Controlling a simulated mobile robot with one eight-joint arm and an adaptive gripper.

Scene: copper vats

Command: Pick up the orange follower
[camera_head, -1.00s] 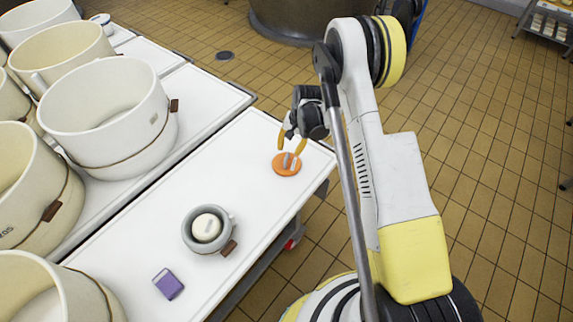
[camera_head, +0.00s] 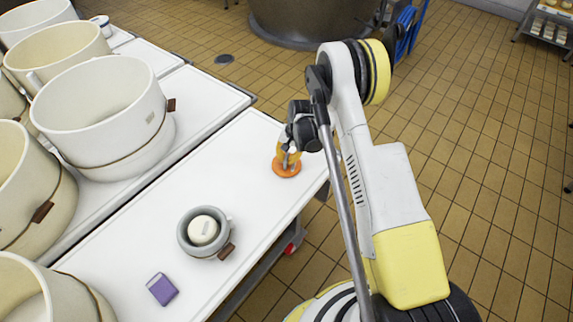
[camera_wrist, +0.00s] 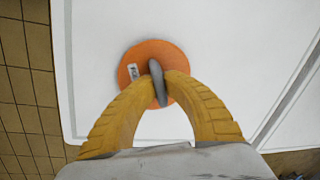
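The orange follower (camera_head: 286,169) is a flat round disc near the far right end of the white table. In the wrist view the orange follower (camera_wrist: 143,56) shows a small white label and a grey upright grip (camera_wrist: 157,84) at its middle. My gripper (camera_head: 288,157) is over the disc, pointing down. In the wrist view the yellow fingertips of my gripper (camera_wrist: 158,80) are closed on the grey grip from both sides. The disc looks flat on the table; I cannot see any gap beneath it.
The white table (camera_head: 240,160) is clear around the follower, and its right edge is close by. A grey pot (camera_head: 190,243) with a cream lid-like piece (camera_head: 204,229) and a purple block (camera_head: 162,289) stand nearer. Large cream vats (camera_head: 100,110) line the left.

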